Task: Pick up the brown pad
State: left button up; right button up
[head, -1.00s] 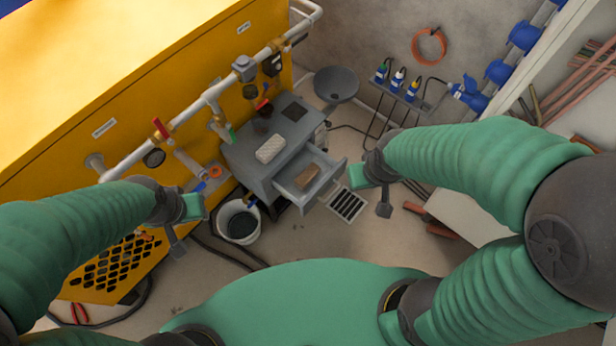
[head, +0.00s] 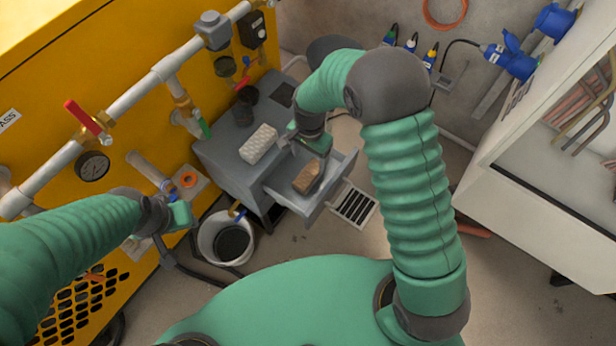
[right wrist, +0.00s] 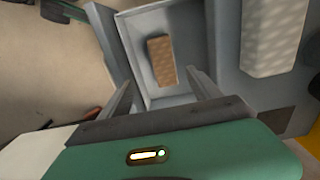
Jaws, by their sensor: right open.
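The brown pad (head: 308,177) lies in the open drawer (head: 335,183) of a grey cabinet. In the right wrist view the brown pad (right wrist: 162,61) lies flat in the drawer, ahead of the fingers and apart from them. My right gripper (head: 305,152) is above the drawer, just behind the pad in the head view. In the right wrist view its two fingers (right wrist: 160,98) are apart with nothing between them. My left gripper (head: 163,235) hangs at the left beside the yellow machine; its finger gap does not show clearly.
A white textured block (head: 258,144) and dark round items lie on the cabinet top (head: 222,158). A bucket (head: 222,240) stands left of the drawer. Pipes and a red-handled valve (head: 84,117) run along the yellow machine. A floor grate (head: 355,206) lies right of the drawer.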

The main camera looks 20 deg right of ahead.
aim_at(307, 176)
jog(key=f+b, duration=0.2)
jog(key=f, duration=0.5)
jog(key=shift+a+f, duration=0.2)
jog(key=f+b, duration=0.2)
jog(key=f, duration=0.1)
jog(key=f+b, duration=0.1)
jog(key=f, duration=0.1)
jog(key=shift+w+f, duration=0.25)
jog(key=shift+r, duration=0.2)
jog(key=c, duration=1.5)
jog(key=shift+r, duration=0.1)
jog(key=shift+c, duration=0.2)
